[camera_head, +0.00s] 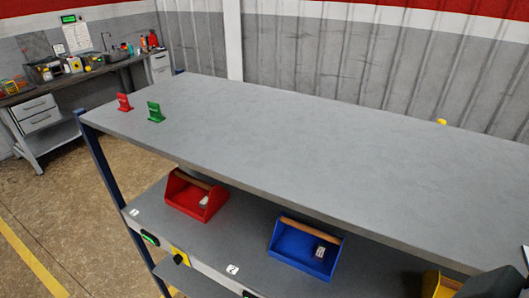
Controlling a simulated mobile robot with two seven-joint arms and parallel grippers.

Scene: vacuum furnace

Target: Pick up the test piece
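A small light-grey piece (204,201) lies in the open red bin (182,205) on the lower shelf. Another small light-grey piece (320,251) lies in the open blue bin (290,262) to its right. Either could be the test piece; I cannot tell which. Each bin has a wooden bar across its top. No fingers of my left or right gripper show. A dark shape at the bottom right corner is cut off, and I cannot tell what it is.
The grey upper tabletop (270,140) overhangs the lower shelf (235,238). A red stand (124,103) and a green stand (155,112) are at its left end; the rest is mostly clear. A yellow bin (432,285) is partly visible at bottom right. A cluttered workbench (75,78) stands far left.

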